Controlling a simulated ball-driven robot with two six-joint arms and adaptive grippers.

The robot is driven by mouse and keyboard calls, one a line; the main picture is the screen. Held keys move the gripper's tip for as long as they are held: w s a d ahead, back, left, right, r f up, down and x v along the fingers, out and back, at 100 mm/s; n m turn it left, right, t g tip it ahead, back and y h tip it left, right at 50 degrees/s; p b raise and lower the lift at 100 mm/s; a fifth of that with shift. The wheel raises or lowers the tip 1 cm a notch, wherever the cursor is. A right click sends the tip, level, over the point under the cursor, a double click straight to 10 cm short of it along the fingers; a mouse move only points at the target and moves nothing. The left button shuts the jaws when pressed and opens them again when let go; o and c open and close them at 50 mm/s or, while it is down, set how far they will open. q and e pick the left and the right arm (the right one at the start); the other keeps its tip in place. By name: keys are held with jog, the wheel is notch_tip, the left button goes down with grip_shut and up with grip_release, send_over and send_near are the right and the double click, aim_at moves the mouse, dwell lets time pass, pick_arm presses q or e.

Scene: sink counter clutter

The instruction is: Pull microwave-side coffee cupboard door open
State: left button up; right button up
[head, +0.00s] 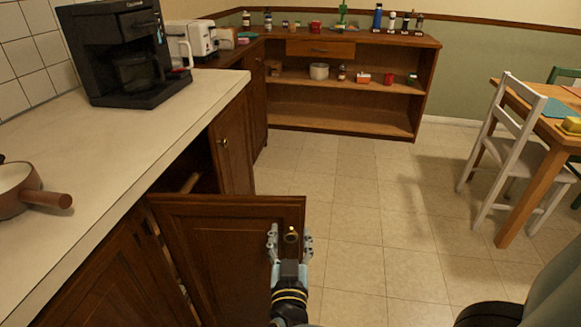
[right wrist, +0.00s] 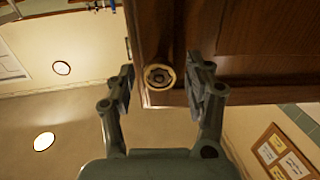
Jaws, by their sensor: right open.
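The wooden cupboard door (head: 215,245) under the coffee-maker counter stands swung out from the cabinet, and the dark cupboard opening (head: 190,180) shows behind it. Its round brass knob (head: 291,235) is near the free upper corner. My right gripper (head: 290,238) is at that corner, with one finger on each side of the knob. In the right wrist view the knob (right wrist: 159,77) sits between the open fingers (right wrist: 166,82), with gaps visible on both sides. The knob does not look clamped. My left gripper is not in view.
The pale counter (head: 120,150) holds a black coffee maker (head: 120,60) and a brown-handled pan (head: 25,192). A second cupboard door (head: 232,150) is closed beyond the opening. Tiled floor (head: 350,230) is clear to the right. A white chair (head: 515,150) and table stand at far right.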

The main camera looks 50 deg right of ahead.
aim_at(290, 205)
jog(key=shift+r, duration=5)
